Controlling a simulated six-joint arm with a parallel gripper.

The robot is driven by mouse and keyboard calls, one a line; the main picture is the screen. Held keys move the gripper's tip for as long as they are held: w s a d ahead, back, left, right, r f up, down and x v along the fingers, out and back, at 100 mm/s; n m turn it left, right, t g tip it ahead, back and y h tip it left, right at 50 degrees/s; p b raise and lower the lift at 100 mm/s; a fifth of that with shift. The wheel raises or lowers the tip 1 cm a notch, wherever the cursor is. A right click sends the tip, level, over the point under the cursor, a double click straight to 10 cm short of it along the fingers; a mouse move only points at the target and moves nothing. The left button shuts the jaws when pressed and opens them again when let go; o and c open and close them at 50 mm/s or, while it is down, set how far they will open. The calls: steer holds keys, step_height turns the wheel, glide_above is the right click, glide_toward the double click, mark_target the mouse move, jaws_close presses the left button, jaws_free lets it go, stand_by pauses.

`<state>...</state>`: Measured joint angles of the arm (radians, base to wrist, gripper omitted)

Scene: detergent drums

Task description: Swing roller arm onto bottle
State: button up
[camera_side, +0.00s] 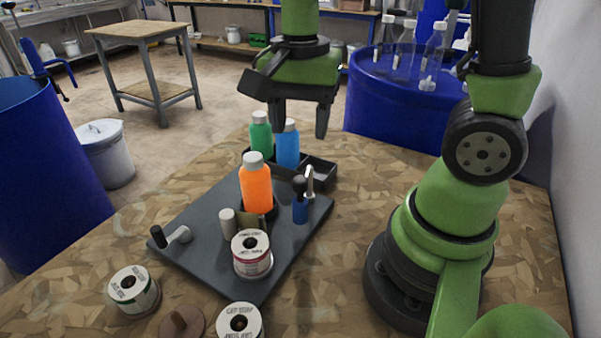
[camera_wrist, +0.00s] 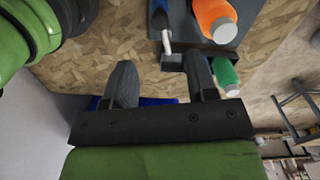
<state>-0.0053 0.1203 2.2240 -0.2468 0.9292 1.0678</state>
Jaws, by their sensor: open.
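An orange bottle (camera_side: 256,186) with a grey cap stands upright in a holder on the dark station plate (camera_side: 200,213); it also shows in the wrist view (camera_wrist: 214,15). Beside it on the right is a blue post (camera_side: 300,211) with a black knob and a pale, bent rod (camera_side: 310,182), seemingly the roller arm. The rod points away from the bottle. A white roller (camera_side: 227,223) and a tan plate (camera_side: 250,221) stand in front of the bottle. My gripper (camera_side: 300,128) is open and empty, above and behind the station; its fingers show in the wrist view (camera_wrist: 162,78).
Green (camera_side: 261,136) and blue (camera_side: 287,146) bottles stand in a black tray (camera_side: 318,168) behind. A label roll (camera_side: 252,254) sits at the plate's front; a crank (camera_side: 172,238) is at its left. More rolls (camera_side: 133,290) lie in front. A blue drum (camera_side: 375,100) stands beyond the table.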

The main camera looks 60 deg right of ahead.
mark_target(300, 179)
step_height(300, 179, down, 10)
steer(key=shift+r, duration=0.1)
stand_by(0.4)
